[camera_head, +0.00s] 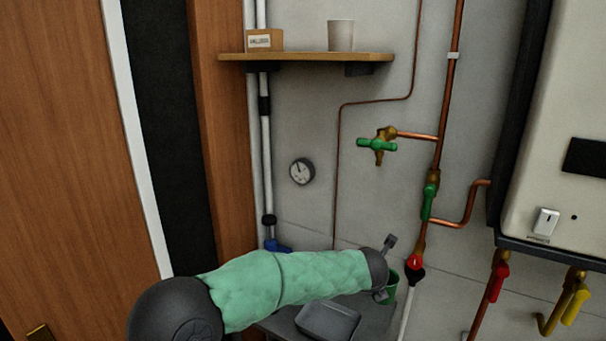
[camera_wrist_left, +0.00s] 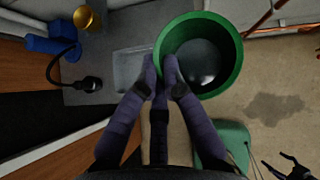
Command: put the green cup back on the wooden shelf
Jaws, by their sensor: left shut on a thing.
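The green cup (camera_wrist_left: 232,50) is gripped at its rim wall by my left gripper (camera_wrist_left: 161,65), one finger inside the rim and one outside. In the head view the cup (camera_head: 391,287) shows only in part, behind my left gripper (camera_head: 386,268) at low centre. I see into the cup's open top in the wrist view; its inside is dark. The wooden shelf (camera_head: 300,57) is on the wall, well above the cup. My right gripper (camera_wrist_left: 278,163) shows at the lower right of the wrist view, its fingers apart and empty.
On the shelf stand a small cardboard box (camera_head: 264,41) at left and a pale cup (camera_head: 340,36) right of centre. A green-handled valve (camera_head: 377,145) and copper pipes (camera_head: 440,120) stick out below right. A grey tray (camera_head: 328,321) lies on the grey counter (camera_head: 285,322).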

